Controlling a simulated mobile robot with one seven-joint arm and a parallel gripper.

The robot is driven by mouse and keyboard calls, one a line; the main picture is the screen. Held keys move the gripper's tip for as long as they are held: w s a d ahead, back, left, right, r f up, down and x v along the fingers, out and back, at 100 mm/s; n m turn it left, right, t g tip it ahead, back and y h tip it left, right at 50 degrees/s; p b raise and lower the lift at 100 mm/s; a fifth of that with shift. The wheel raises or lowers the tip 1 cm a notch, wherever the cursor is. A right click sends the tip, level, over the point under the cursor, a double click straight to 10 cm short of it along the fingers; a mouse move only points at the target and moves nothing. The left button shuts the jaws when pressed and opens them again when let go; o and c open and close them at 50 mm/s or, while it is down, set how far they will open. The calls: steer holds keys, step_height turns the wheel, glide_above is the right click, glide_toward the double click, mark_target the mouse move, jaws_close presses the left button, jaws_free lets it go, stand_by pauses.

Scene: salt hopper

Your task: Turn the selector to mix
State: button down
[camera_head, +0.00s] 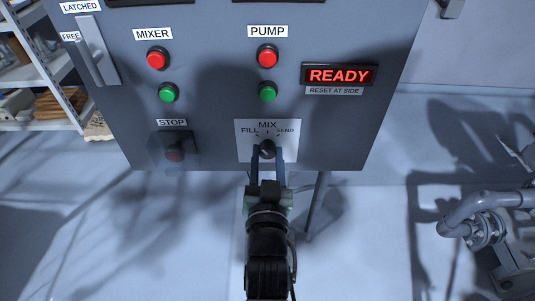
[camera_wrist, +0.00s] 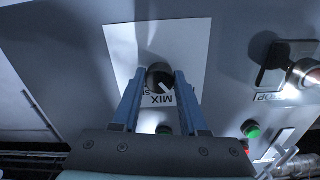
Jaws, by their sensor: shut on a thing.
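The selector is a small black round knob (camera_head: 267,149) on a white plate (camera_head: 286,154) low on the grey panel. The plate reads FILL at left, MIX at top and SEND at right. My gripper (camera_head: 268,152) comes from below, with one blue finger on each side of the knob, shut on it. In the wrist view the knob (camera_wrist: 159,74) sits between the fingertips and the plate (camera_wrist: 186,45) appears upside down. A white line on the knob slants to the lower right there, seemingly to the FILL side of MIX. The fingers hide part of the lettering.
A STOP button (camera_head: 175,153) is left of the plate. Red and green MIXER (camera_head: 156,58) and PUMP (camera_head: 267,56) buttons are above. A READY display (camera_head: 338,75) is at right. Grey pipework (camera_head: 480,220) stands at far right. The floor below the panel is clear.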

steer(key=m+p, duration=0.1)
steer(key=m, duration=0.3)
steer(key=shift+r+p, duration=0.15)
steer(key=shift+p, duration=0.25)
steer(key=shift+m+p, duration=0.7)
steer(key=shift+m, duration=0.8)
steer(key=shift+c, duration=2.2)
jaws_free()
steer(key=s+b, duration=0.1)
steer(key=s, duration=1.2)
